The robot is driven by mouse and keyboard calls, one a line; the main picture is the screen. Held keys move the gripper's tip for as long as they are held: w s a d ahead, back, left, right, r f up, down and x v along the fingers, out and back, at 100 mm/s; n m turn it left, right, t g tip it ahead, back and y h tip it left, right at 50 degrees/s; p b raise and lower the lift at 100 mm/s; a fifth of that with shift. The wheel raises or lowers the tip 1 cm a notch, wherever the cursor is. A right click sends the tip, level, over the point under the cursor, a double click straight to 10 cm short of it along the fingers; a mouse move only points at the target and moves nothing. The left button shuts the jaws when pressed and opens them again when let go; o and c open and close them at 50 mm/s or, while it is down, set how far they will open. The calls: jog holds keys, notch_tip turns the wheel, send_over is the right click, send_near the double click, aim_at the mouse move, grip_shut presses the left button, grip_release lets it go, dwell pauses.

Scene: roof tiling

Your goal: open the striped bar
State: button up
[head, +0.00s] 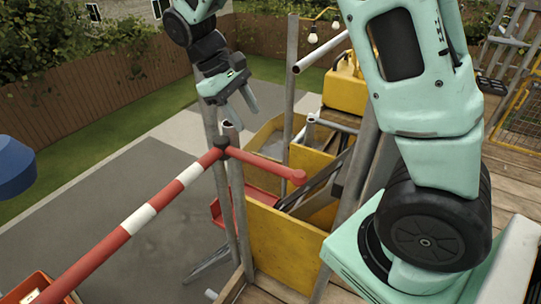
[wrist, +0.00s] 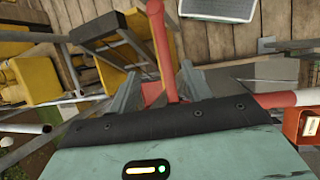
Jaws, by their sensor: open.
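The red-and-white striped bar (head: 140,217) slopes from the lower left up to a dark joint at a grey post in the head view. A shorter red arm (head: 268,164) reaches right from that joint and ends in a rounded knob. My gripper (head: 242,112) is open and points down, just above the joint. In the wrist view the red arm (wrist: 162,45) runs between the spread fingers of my gripper (wrist: 158,76); I cannot tell whether they touch it. The striped bar (wrist: 280,99) partly shows at right, and my gripper's body hides the joint there.
Grey scaffold posts (head: 291,85) stand close around the joint. Yellow panels (head: 280,246) and a yellow case (head: 345,84) are to the right. An orange-red box (head: 38,287) is at lower left. Open paving (head: 85,190) lies beyond the bar.

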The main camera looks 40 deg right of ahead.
aim_at(275, 166)
jog(key=p+x, duration=0.2)
jog(key=x, duration=1.4)
jog(key=shift+s+f+p, duration=0.15)
jog(key=shift+f+p, duration=0.25)
grip_shut()
